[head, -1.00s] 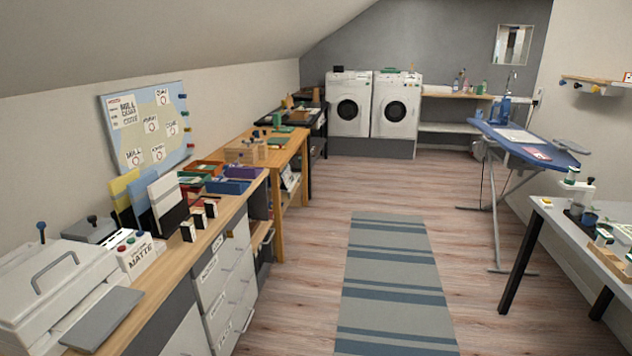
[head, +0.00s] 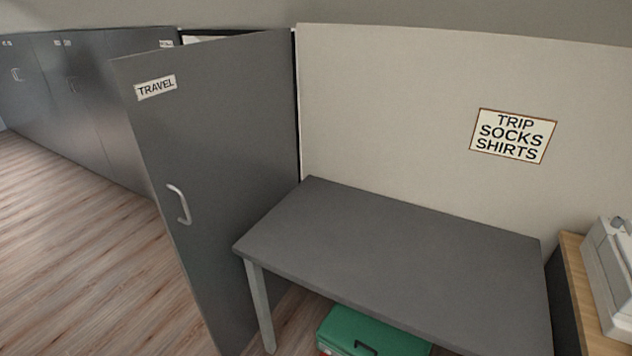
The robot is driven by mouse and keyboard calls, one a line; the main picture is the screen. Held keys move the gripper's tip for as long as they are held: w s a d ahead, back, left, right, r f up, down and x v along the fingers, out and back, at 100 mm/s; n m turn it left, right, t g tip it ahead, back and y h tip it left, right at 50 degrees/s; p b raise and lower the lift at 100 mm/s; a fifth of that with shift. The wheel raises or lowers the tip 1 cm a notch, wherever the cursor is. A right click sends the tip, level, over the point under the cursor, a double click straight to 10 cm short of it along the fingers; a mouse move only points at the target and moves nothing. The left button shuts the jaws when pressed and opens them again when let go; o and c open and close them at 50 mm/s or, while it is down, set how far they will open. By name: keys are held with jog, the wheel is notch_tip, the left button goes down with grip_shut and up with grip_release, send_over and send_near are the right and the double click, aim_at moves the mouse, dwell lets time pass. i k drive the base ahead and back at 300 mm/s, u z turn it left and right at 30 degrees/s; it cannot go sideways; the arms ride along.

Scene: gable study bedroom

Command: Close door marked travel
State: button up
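The door marked TRAVEL (head: 225,140) is a tall dark grey panel in the head view, left of centre. It stands open, swung out from the wall, with its hinge side close to the dark edge beside the pale wall. A light curved handle (head: 180,204) is on its face near the free edge. A white TRAVEL label (head: 156,88) is near the top. The opening behind it is mostly hidden; only a pale strip shows above the door. My gripper is not in view.
A grey table (head: 400,255) stands right beside the door, with a green case (head: 372,333) on the floor under it. Several closed grey cupboard doors (head: 70,95) line the wall at left. Wooden floor (head: 80,240) is clear at left. A TRIP SOCKS SHIRTS sign (head: 513,136) hangs on the wall.

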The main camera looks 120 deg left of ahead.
aim_at(211, 125)
jog(key=u, duration=1.8)
jog(key=i, duration=0.1)
jog(key=u, duration=2.35)
jog(key=i, duration=0.95)
jog(key=z, duration=0.5)
jog(key=k, duration=0.4)
